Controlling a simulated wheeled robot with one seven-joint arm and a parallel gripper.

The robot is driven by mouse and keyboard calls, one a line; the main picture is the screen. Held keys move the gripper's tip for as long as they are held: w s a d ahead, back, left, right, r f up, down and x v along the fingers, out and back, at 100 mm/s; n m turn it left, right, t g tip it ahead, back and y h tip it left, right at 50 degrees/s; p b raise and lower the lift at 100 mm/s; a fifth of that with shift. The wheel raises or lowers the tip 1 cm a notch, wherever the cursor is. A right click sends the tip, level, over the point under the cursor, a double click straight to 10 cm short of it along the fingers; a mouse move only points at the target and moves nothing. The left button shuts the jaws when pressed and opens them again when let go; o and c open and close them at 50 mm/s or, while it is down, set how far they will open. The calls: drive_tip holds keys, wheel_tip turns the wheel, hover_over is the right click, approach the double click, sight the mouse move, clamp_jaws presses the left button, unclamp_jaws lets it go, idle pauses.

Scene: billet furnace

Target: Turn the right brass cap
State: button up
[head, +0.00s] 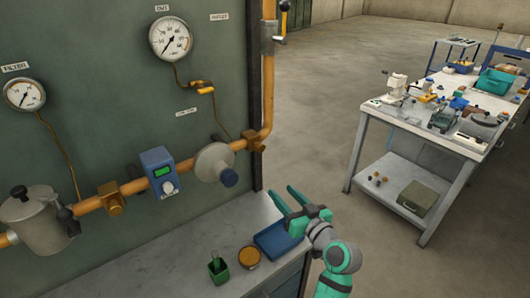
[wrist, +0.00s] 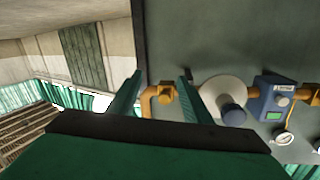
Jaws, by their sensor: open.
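An orange pipe runs along the green panel and carries two brass pieces. The right brass cap (head: 254,140) sits near the pipe's bend, right of the grey round housing. The left one (head: 110,197) is left of the blue box. My gripper (head: 281,191) is open and empty, below and to the right of the right cap and apart from it, above the bench by the blue tray. In the wrist view, which looks upside down, the right cap (wrist: 166,93) appears between my two fingers (wrist: 161,77), beyond them.
The grey round housing (head: 213,161) with a blue knob and the blue display box (head: 159,171) stick out from the panel. Below, the bench holds a blue tray (head: 278,239), an amber round dish (head: 249,257) and a green cup (head: 217,270). A cluttered worktable (head: 420,118) stands right; floor between is clear.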

sight(262, 148)
wheel_tip(262, 148, up, 10)
drive_tip(key=w+n+y, duration=0.2)
drive_tip(key=n+y, duration=0.1)
drive_tip(key=shift+g, duration=0.3)
drive_tip(key=x, duration=1)
drive_tip(key=shift+w+d+f, duration=0.1)
drive_tip(key=shift+f, duration=0.25)
drive_tip(key=c, duration=1.1)
